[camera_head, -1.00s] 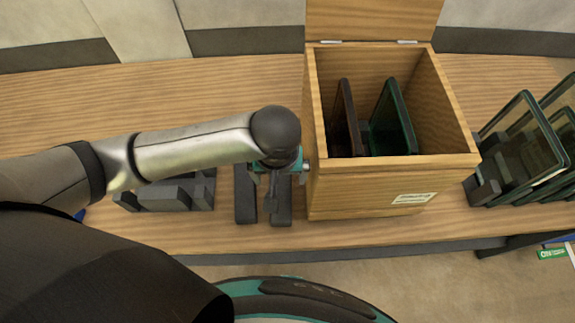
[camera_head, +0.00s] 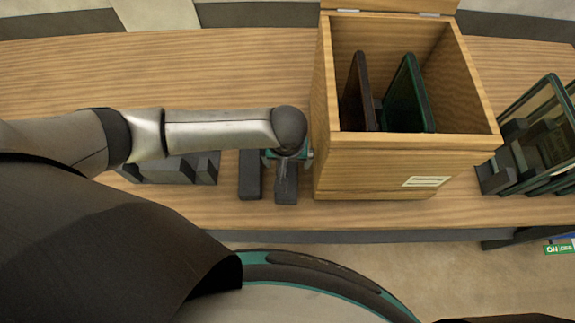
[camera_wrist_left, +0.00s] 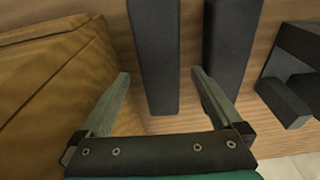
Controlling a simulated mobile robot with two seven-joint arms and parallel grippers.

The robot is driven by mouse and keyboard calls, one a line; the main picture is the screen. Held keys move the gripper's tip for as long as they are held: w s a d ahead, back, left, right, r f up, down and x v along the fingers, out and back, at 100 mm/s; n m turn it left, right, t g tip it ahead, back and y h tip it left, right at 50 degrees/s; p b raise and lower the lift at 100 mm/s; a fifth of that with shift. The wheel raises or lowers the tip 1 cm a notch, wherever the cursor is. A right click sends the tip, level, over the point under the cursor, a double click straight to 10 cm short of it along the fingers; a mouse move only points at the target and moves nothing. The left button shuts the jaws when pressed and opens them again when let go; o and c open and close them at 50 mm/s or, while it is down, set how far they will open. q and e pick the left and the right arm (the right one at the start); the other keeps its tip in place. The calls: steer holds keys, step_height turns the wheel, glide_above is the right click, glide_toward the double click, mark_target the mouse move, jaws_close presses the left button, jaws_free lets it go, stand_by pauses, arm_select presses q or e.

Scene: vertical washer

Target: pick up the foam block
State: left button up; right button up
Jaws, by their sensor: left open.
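Two dark grey oblong blocks lie side by side on the wooden table, left of the box. The one nearer the box (camera_head: 287,191) is partly hidden under my left gripper (camera_head: 286,172); the other (camera_head: 250,178) lies just left of it. Which one is the foam block I cannot tell. In the left wrist view my left gripper (camera_wrist_left: 160,74) is open and empty, with its fingers on either side of the block nearer the box (camera_wrist_left: 155,55). The other block (camera_wrist_left: 231,40) is just beyond the right finger. Finger height above the table is unclear. My right gripper is not in view.
An open wooden box (camera_head: 410,160) holding two dark framed panels stands close to the right of the gripper; its side also fills the left wrist view (camera_wrist_left: 45,85). A dark grey rack (camera_head: 170,170) lies left of the blocks. Glass panels (camera_head: 545,125) stand at right.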

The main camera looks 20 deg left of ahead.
mark_target(288, 164)
arm_select(q)
steer(key=shift+w+a+f+b, duration=0.1)
steer(key=shift+w+f+b, duration=0.2)
steer(key=shift+f, duration=0.65)
steer(key=shift+w+a+f+b, duration=0.15)
steer(key=shift+w+f, duration=0.15)
steer(key=shift+f, duration=0.6)
steer(key=shift+d, duration=0.1)
steer(key=c, duration=1.4)
